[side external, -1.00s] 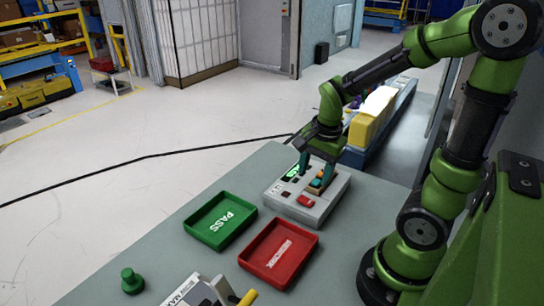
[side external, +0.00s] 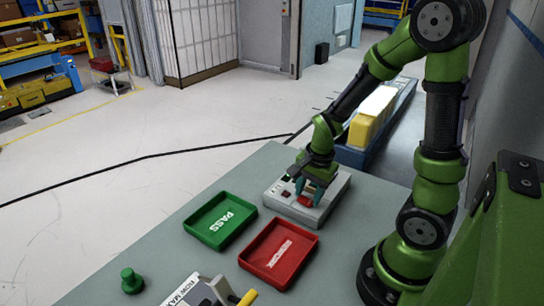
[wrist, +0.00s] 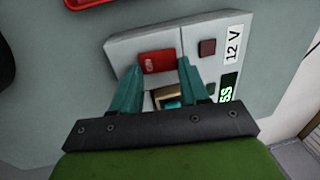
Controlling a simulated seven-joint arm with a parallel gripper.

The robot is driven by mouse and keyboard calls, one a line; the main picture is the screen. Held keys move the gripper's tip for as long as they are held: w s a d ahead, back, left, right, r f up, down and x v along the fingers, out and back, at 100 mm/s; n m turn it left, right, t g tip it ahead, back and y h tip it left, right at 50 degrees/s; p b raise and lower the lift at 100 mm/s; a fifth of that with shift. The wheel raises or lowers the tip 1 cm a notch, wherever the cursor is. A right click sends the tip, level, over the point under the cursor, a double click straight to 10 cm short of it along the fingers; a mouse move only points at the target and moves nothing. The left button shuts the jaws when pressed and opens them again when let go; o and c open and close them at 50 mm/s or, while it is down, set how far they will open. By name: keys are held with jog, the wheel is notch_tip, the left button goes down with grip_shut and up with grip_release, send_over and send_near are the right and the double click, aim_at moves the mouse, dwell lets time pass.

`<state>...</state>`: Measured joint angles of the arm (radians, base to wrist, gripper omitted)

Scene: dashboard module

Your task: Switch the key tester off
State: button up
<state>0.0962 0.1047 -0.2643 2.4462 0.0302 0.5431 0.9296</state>
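The key tester is a pale grey box (side external: 322,205) on the bench, also filling the middle of the wrist view (wrist: 120,48). Its red switch (wrist: 158,61) sits near one edge, and shows in the side view (side external: 305,200). My gripper (wrist: 161,64) is over the tester, its teal fingers apart on either side of the red switch; contact cannot be told. A teal piece (wrist: 172,103) sits in a brass-coloured socket between the fingers, partly hidden by my gripper. A green lit display (wrist: 227,88) shows "SS", the rest hidden. A dark red square (wrist: 207,48) is beside the "12 V" label (wrist: 233,43).
A green PASS tray (side external: 200,218) and a red tray (side external: 262,262) lie left of and in front of the tester. A green knob (side external: 131,281) stands at the bench's front left. A yellow box (side external: 366,125) is behind the bench.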

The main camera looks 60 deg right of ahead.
jog(key=shift+c, duration=1.1)
jog(key=shift+w+g, duration=0.25)
jog(key=shift+g, duration=0.6)
jog(key=shift+w+g, duration=0.2)
jog(key=shift+g, duration=0.65)
jog(key=o, duration=0.8)
jog(key=w+r, duration=0.1)
jog(key=r, duration=1)
jog(key=w+r, duration=0.1)
jog(key=r, duration=0.4)
jog(key=shift+w+r, duration=0.3)
jog(key=shift+r, duration=0.1)
